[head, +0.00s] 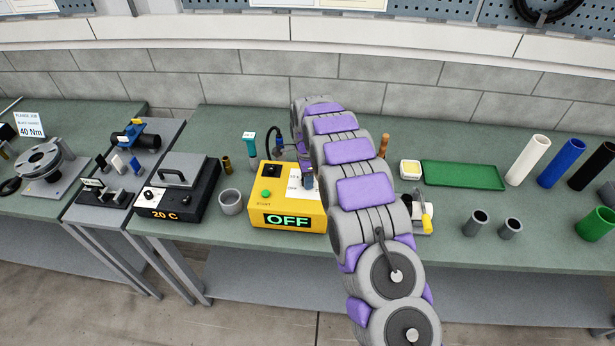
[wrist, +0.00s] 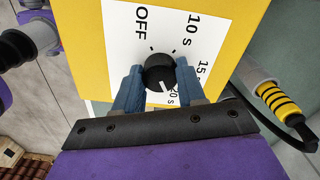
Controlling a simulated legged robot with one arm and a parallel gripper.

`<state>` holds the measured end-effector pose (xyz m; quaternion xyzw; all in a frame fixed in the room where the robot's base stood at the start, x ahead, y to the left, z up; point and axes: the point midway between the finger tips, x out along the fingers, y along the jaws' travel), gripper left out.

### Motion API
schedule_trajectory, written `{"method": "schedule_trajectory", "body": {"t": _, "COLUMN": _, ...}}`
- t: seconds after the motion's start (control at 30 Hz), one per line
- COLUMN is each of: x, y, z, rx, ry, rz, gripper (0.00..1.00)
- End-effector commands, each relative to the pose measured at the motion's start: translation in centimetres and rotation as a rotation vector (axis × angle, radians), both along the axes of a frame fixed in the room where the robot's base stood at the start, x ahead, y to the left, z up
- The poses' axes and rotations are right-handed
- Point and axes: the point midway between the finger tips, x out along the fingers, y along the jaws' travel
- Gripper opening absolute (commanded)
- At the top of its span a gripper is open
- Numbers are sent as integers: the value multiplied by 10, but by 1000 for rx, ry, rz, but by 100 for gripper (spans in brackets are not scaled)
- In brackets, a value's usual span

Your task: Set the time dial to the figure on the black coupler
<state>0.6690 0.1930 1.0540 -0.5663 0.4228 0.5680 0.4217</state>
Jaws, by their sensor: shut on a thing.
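The time dial (wrist: 160,70) is a round black knob on the white face of the yellow timer box (head: 275,213). Its face (wrist: 127,35) reads OFF, 10 s, 15 s and 20 s. A short white mark on the knob appears to point toward 20 s. The box's display (head: 287,221) shows OFF in green. My gripper (wrist: 160,78) has its two blue-grey fingers on either side of the knob, shut on it. In the head view my arm hides part of the box. I cannot identify the black coupler for certain or read a figure on it.
A black heater (head: 177,190) showing 20 C and a grey cup (head: 231,202) stand left of the box. A green tray (head: 462,175), white, blue and black tubes (head: 590,168) and two grey sleeves (head: 475,222) are to the right. A yellow-banded cable connector (wrist: 280,103) lies close beside the box.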

Motion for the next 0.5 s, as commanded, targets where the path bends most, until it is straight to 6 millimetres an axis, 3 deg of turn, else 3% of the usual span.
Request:
{"method": "schedule_trajectory", "body": {"t": 0.2, "x": 2, "y": 3, "z": 3, "rx": 5, "ry": -9, "rz": 3, "gripper": 9}}
{"method": "schedule_trajectory", "body": {"t": 0.23, "x": 2, "y": 3, "z": 3, "rx": 5, "ry": -9, "rz": 3, "gripper": 40}}
{"method": "schedule_trajectory", "body": {"t": 0.5, "x": 2, "y": 1, "z": 2, "rx": 3, "ry": -5, "rz": 2, "gripper": 65}}
